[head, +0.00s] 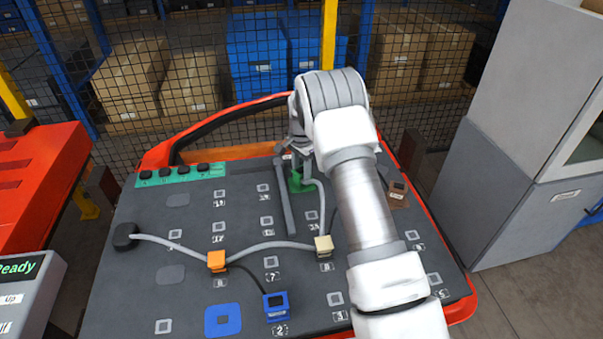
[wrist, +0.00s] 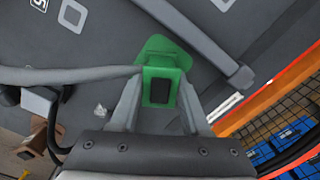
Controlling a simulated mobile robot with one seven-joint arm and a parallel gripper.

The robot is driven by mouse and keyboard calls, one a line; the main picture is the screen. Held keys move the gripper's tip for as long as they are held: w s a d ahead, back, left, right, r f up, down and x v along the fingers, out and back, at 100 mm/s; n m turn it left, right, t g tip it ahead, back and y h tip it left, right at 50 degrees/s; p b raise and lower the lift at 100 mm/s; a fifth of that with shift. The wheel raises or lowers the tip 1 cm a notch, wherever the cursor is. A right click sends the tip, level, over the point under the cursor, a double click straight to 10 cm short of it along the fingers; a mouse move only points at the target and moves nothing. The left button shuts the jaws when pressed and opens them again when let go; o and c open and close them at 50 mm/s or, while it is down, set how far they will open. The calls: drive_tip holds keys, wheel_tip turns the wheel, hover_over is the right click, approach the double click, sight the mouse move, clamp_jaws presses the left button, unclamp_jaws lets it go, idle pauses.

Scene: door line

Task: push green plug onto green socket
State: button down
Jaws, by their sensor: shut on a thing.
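My gripper (head: 294,168) is over the far middle of the grey door panel, shut on the green plug (head: 296,184). In the wrist view the green plug (wrist: 160,88), with a dark rectangle on its face, sits between the two fingers (wrist: 158,104). A grey cable runs left from the plug. A flat green patch (wrist: 163,46), seemingly the green socket, shows just beyond the plug and is partly covered by it. I cannot tell whether the plug touches the patch or sits above it. In the head view my arm and the plug hide the patch.
An orange plug (head: 217,261), a cream plug (head: 324,247) and a blue plug (head: 276,306) are along the cable. A blue socket pad (head: 223,320) lies at the near edge. A grey bar (head: 284,196) lies left of my gripper. A grey cabinet (head: 520,150) stands at right.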

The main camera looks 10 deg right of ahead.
drive_tip(key=shift+f, duration=0.1)
drive_tip(key=shift+c, duration=1.5)
unclamp_jaws()
wheel_tip(320, 180, up, 18)
drive_tip(key=shift+f+p, duration=0.25)
drive_tip(key=shift+p, duration=0.05)
